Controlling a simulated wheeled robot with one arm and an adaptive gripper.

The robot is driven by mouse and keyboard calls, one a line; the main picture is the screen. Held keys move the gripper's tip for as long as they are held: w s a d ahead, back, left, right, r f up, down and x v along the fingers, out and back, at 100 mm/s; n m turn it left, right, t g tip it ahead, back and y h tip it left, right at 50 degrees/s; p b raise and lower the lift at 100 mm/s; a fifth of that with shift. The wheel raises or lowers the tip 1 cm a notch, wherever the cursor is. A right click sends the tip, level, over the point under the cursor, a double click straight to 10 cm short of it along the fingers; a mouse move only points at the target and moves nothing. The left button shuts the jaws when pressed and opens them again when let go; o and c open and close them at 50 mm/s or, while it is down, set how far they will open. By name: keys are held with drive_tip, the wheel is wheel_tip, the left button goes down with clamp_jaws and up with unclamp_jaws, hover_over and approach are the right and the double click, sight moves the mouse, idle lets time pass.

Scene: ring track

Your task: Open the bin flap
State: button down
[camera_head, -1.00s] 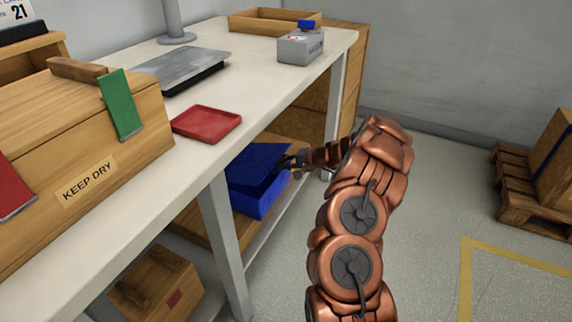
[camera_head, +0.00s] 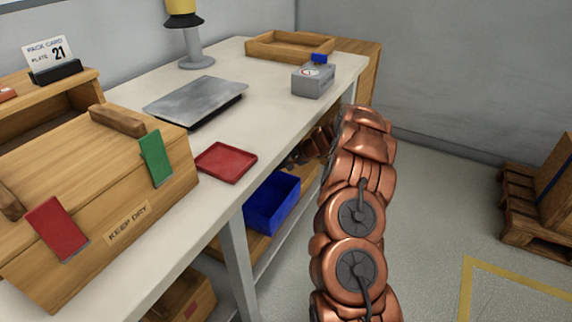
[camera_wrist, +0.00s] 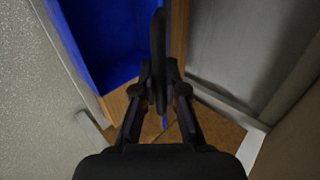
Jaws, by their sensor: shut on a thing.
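The blue bin (camera_head: 272,205) stands on the shelf under the bench, its inside showing from above. In the wrist view the bin (camera_wrist: 100,35) lies at the upper left, open. My gripper (camera_wrist: 158,92) is beside the bin's edge, shut on a thin dark piece (camera_wrist: 158,45) seen edge-on, which appears to be the raised bin flap. In the head view my gripper (camera_head: 297,157) is just under the bench top, above the bin, mostly hidden by the bench edge and my arm. The flap cannot be made out in the head view.
The bench top (camera_head: 130,215) is close above my gripper, and a bench leg (camera_head: 236,255) stands left of the bin. On top are a red tray (camera_head: 226,162), a metal plate (camera_head: 196,100), a grey box (camera_head: 313,82) and a wooden chest (camera_head: 100,180). Floor at right is clear up to a pallet (camera_head: 530,200).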

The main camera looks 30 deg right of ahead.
drive_tip(key=shift+w+r, duration=0.15)
drive_tip(key=shift+r, duration=0.1)
idle(0.3)
drive_tip(key=c, duration=1.2)
unclamp_jaws()
drive_tip(key=v, duration=1.2)
drive_tip(key=shift+f, duration=0.1)
